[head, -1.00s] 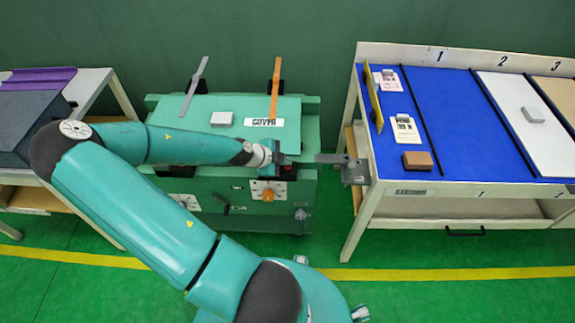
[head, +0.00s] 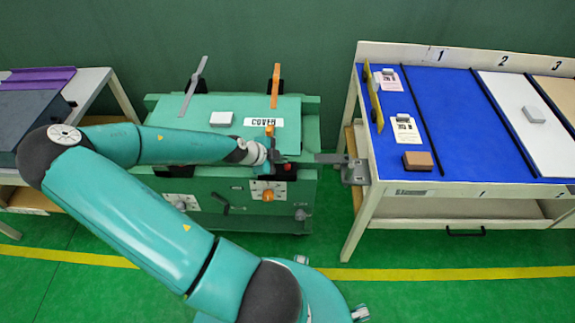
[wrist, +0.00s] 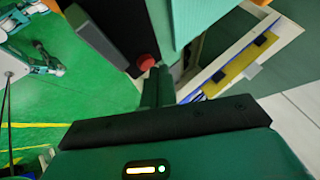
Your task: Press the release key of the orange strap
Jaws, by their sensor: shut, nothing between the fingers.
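The orange strap (head: 276,82) is at the back right of the green box (head: 308,125); its visible part stops short of the COVER label (head: 272,122). A small orange piece (head: 270,130) shows at the box's front edge, above my gripper. My gripper (head: 284,160) is shut and empty at the box's front right edge, beside a dark block with a red button (head: 289,167). In the wrist view the red button (wrist: 146,62) is just beyond my gripper (wrist: 158,84). I cannot tell which part is the release key. My wrist hides part of the front edge.
A grey strap (head: 193,88) and a pale block (head: 221,118) lie on the cover. An orange knob (head: 268,195) sits on the box front. A grey bracket (head: 352,171) juts from the blue-topped table (head: 450,120) close to my gripper's right.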

